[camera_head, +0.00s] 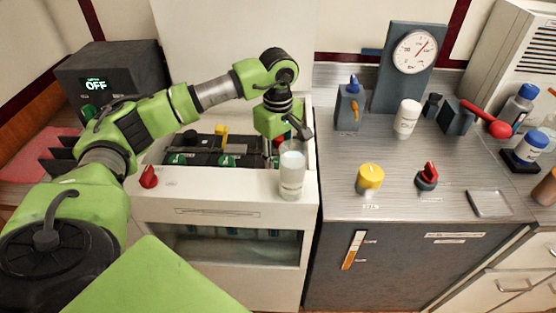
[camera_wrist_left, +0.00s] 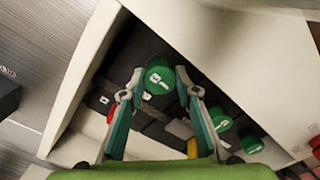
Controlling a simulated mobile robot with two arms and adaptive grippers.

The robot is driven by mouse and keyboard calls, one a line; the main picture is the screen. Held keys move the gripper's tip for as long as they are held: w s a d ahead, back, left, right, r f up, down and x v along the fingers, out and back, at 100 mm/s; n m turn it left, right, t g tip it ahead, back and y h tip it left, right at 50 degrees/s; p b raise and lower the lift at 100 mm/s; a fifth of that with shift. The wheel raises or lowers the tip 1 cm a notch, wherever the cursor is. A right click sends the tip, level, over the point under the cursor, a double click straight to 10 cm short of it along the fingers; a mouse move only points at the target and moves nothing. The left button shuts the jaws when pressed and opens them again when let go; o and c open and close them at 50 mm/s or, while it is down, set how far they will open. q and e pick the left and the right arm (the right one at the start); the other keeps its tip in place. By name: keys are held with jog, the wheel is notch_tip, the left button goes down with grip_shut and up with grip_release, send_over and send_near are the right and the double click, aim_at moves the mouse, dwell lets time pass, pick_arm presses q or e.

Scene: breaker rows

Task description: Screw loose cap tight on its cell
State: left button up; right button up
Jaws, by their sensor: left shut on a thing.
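My left gripper (camera_head: 288,138) reaches down over the far right part of the open bay in the white cabinet. In the left wrist view its fingertips (camera_wrist_left: 160,76) are shut on a round green cap (camera_wrist_left: 158,80) with a white mark. That cap sits on the dark block in the bay; its underside and any gap there are hidden. Two more green caps (camera_wrist_left: 220,120) (camera_wrist_left: 250,141) stand in a row beside it; green caps also show in the head view (camera_head: 178,159) (camera_head: 227,161). My right gripper is not in view.
A white bottle (camera_head: 292,172) stands on the cabinet's front ledge, close to my left gripper. A red knob (camera_head: 148,177) is on the ledge's left. A yellow part (camera_head: 221,129) is at the bay's back. The right counter holds a yellow knob (camera_head: 370,178) and a dial gauge (camera_head: 415,51).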

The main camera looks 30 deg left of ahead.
pick_arm(q)
jog(key=shift+m, duration=0.8)
jog(key=o, duration=1.1)
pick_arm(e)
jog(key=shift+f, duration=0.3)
pick_arm(q)
jog(key=shift+r, duration=0.1)
